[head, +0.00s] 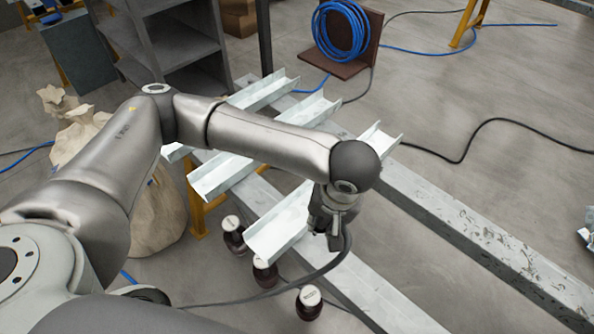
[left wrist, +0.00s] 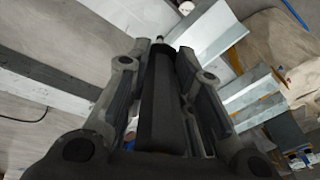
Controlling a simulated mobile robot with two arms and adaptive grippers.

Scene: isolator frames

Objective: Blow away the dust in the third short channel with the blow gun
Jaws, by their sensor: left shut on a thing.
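Three short pale metal channels lie side by side across two long beams in the head view. The far one (head: 262,92) and the middle one (head: 213,181) are partly behind my left arm. The nearest one (head: 272,232), third from the back, runs under my left wrist. My left gripper (head: 329,234) points down at its right side. It is shut on the dark blow gun (left wrist: 158,110), seen between the fingers in the left wrist view with its thin nozzle facing away. I cannot make out dust in the channel. My right gripper is out of view.
The long beams (head: 480,238) run to the lower right. Several dark jars, one with a pale lid (head: 310,296), stand by the near beam. A dark hose (head: 337,262) hangs from the gripper. A sack (head: 157,218) and shelf (head: 172,42) stand left. A blue hose coil (head: 341,30) is behind.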

